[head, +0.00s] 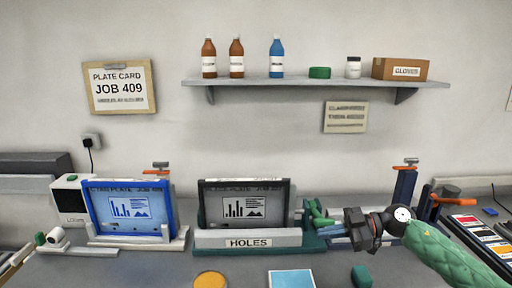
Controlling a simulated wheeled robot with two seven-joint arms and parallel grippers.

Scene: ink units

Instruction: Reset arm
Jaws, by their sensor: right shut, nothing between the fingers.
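My right gripper (326,231) comes in from the right on a green-sleeved arm and points left. Its fingers are shut and look empty. They are close to the right end of the stand marked HOLES (212,240) and to a green part (318,212) there; I cannot tell whether they touch. A black-framed plate (289,204) with a grey picture stands upright in that stand. To its left a blue-framed plate (91,213) with a blue picture stands upright in a white holder (105,241). My left gripper is not in view.
An upright with an orange-topped lever (404,184) stands behind my right arm. A colour chart (480,235) lies at the far right. A yellow disc (210,280), a light blue square (291,280) and a green block (361,276) lie at the front. A shelf (315,83) holds bottles.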

